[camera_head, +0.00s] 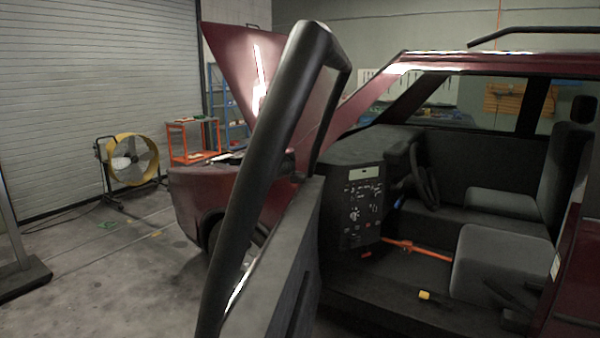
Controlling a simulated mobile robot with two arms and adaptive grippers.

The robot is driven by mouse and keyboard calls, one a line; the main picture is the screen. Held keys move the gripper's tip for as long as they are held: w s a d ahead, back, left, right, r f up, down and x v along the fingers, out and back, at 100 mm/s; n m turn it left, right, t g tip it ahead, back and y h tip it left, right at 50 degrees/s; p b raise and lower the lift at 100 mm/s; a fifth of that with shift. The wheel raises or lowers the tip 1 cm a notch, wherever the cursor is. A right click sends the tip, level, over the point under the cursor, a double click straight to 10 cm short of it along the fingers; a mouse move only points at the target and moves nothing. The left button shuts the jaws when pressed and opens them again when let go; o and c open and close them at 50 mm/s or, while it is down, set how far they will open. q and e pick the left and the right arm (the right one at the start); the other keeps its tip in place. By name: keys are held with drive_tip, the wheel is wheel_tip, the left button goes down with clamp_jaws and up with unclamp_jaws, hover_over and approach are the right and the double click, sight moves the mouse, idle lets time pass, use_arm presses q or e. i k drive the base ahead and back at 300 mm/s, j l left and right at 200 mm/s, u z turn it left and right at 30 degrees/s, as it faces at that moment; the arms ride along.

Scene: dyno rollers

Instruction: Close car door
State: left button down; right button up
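The car (440,68) is dark red and fills the middle and right of the head view. Its near-side door (285,262) stands open, swung out toward me. The black door window frame (270,160) rises in front of the car's front end. The door's outer face and handle are hidden or out of view. Neither of my grippers is in view.
The hood (235,70) is raised. A yellow fan (132,160), an orange cart (190,140) and a roller shutter (95,80) stand at the left. A dark post base (22,278) is at lower left. Concrete floor (130,260) left of the door is mostly free.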

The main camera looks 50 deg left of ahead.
sight(278, 295)
drive_tip(key=k+j, duration=0.15)
drive_tip(key=j, duration=0.2)
drive_tip(key=k+j, duration=0.15)
drive_tip(key=j, duration=0.2)
drive_tip(key=k+j, duration=0.15)
drive_tip(key=j, duration=0.2)
drive_tip(key=k+j, duration=0.15)
drive_tip(key=j, duration=3.55)
drive_tip(key=l+z, duration=0.25)
